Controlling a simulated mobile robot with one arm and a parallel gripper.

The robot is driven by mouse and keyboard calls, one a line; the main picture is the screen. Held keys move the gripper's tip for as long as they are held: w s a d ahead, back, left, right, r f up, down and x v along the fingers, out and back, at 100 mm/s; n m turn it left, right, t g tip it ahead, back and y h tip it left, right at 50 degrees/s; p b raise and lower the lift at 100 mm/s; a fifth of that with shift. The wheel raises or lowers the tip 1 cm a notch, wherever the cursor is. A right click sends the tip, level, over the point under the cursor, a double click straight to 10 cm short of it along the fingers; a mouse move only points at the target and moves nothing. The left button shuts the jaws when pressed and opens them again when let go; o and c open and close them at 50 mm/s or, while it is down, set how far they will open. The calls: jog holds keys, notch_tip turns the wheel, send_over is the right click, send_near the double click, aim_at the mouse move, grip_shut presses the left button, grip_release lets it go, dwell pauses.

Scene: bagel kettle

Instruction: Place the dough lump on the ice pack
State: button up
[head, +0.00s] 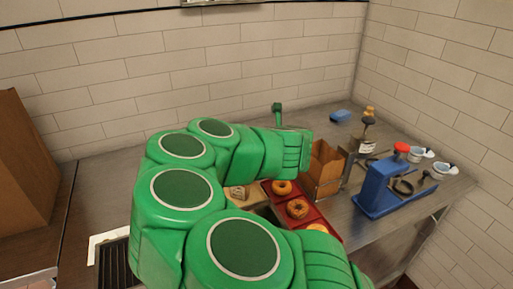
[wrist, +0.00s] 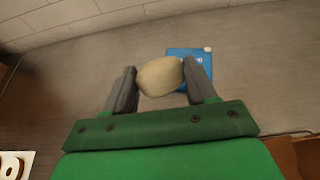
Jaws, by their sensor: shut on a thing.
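My gripper (wrist: 160,82) is shut on a pale beige dough lump (wrist: 160,76), which sits between the two dark fingers near their tips. The ice pack (wrist: 204,53) is a flat blue pad with a small white piece at one corner. It lies on the counter beyond the lump, partly hidden by the lump and the right finger. The lump overlaps its left edge in the wrist view; I cannot tell the height between them. In the head view my green arm hides the fingers and the lump.
A blue block (head: 340,116) lies near the back wall; I cannot tell if it is the ice pack. A cardboard box (head: 324,172), red tray (head: 325,229) with bagels and blue press (head: 382,190) stand to the right. Bare counter (wrist: 60,95) is left of my gripper.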

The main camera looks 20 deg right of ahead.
jog(key=shift+s+d, duration=0.35)
jog(key=shift+d, duration=0.25)
jog(key=shift+w+d+f, duration=0.6)
jog(key=shift+w+f, duration=0.95)
jog(key=shift+w, duration=0.55)
jog(key=shift+w+d+f, duration=0.65)
jog(key=shift+w+f, duration=0.95)
jog(key=shift+w, duration=0.55)
jog(key=shift+w+d+f, duration=0.6)
jog(key=shift+w+f, duration=0.95)
jog(key=shift+w, duration=0.55)
jog(key=shift+w+f, duration=0.2)
jog(key=shift+f, duration=1.55)
jog(key=shift+f, duration=0.15)
jog(key=o, duration=1.1)
jog(key=shift+c, duration=0.2)
